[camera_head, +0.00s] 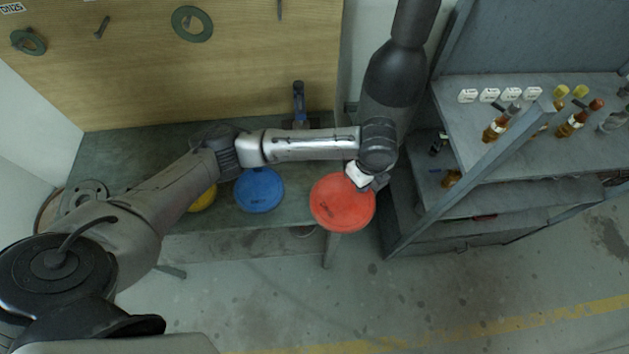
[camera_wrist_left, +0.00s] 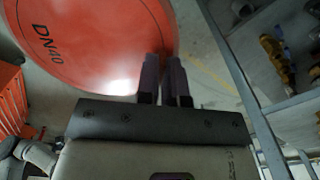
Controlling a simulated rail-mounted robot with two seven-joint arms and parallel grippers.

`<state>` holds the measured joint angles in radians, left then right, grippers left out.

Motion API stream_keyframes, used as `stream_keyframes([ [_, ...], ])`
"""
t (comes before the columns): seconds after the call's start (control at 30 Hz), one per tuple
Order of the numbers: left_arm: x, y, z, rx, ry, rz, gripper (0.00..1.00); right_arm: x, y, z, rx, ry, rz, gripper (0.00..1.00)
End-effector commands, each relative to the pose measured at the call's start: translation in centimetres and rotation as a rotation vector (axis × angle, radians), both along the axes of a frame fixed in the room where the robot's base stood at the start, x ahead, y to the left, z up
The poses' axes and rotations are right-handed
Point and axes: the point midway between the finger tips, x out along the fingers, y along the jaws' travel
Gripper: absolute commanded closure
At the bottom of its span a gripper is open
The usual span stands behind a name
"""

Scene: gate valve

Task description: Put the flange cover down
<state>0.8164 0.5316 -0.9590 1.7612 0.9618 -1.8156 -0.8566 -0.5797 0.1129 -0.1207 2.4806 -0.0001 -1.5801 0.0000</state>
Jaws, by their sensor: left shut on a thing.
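The red round flange cover (camera_head: 338,208) is at the right end of the bench in the head view, overlapping its front edge and a leg. My left gripper (camera_head: 367,183) is shut on the cover's upper right rim. In the left wrist view the cover (camera_wrist_left: 95,45) shows its "DN40" lettering and is tilted, with its rim between the closed fingers of the gripper (camera_wrist_left: 166,82). The part of the rim between the fingers is hidden. I cannot tell exactly how high it hangs. My right gripper is not in view.
A blue cover (camera_head: 259,190) and a partly hidden yellow cover (camera_head: 204,200) lie on the green-grey bench (camera_head: 290,212). A flange (camera_head: 84,195) sits at the bench's left end. A grey shelf unit (camera_head: 480,125) with bottles stands close on the right. Open floor lies in front.

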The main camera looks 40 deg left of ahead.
Motion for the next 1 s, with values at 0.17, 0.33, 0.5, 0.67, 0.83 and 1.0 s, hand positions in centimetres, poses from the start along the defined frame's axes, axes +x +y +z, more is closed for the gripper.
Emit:
stream_keyframes([
  [0.17, -0.1, 0.2, -0.6, 0.001, 0.004, -0.085, 1.00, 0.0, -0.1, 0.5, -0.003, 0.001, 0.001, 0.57],
  [0.33, 0.5, 2.7, -2.3, 0.005, 0.006, -0.100, 1.00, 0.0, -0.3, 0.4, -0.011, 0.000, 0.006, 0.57],
  [0.5, 1.4, 6.3, -4.5, 0.005, 0.006, -0.098, 1.00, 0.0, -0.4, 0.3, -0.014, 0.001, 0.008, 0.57],
  [0.67, 2.1, 8.9, -6.1, 0.003, 0.004, -0.099, 1.00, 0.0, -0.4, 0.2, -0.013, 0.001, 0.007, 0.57],
  [0.83, 2.5, 10.6, -7.2, 0.002, 0.005, -0.101, 1.00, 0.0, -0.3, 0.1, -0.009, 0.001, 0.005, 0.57],
  [1.0, 2.6, 11.2, -7.5, 0.002, 0.004, -0.103, 1.00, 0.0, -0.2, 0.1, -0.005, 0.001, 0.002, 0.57],
])
